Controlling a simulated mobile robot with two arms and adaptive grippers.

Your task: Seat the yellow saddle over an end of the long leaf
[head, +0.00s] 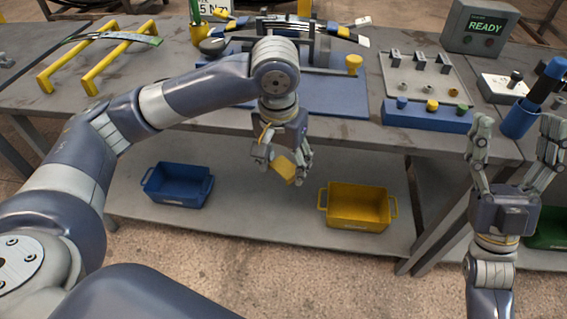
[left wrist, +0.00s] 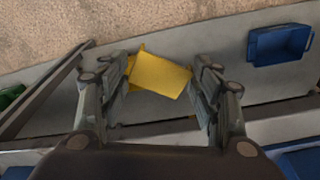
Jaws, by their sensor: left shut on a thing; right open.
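My left gripper (head: 281,165) is shut on the yellow saddle (head: 286,170) and holds it in the air in front of the bench's front edge. In the left wrist view the saddle (left wrist: 160,74) sits between the two fingers, tilted. A leaf (head: 325,27) is held across the fixture at the back middle of the bench, partly hidden by my left arm. Another leaf (head: 128,37) lies across two yellow rails at the back left. I cannot tell which is the long leaf. My right gripper (head: 516,125) is open and empty at the right, in front of the bench.
A blue bin (head: 178,185) and a yellow bin (head: 357,206) stand on the lower shelf. A blue block with knobs (head: 427,116), a grey peg tray (head: 450,82), a blue cup (head: 519,119) and a READY box (head: 480,28) occupy the bench's right side.

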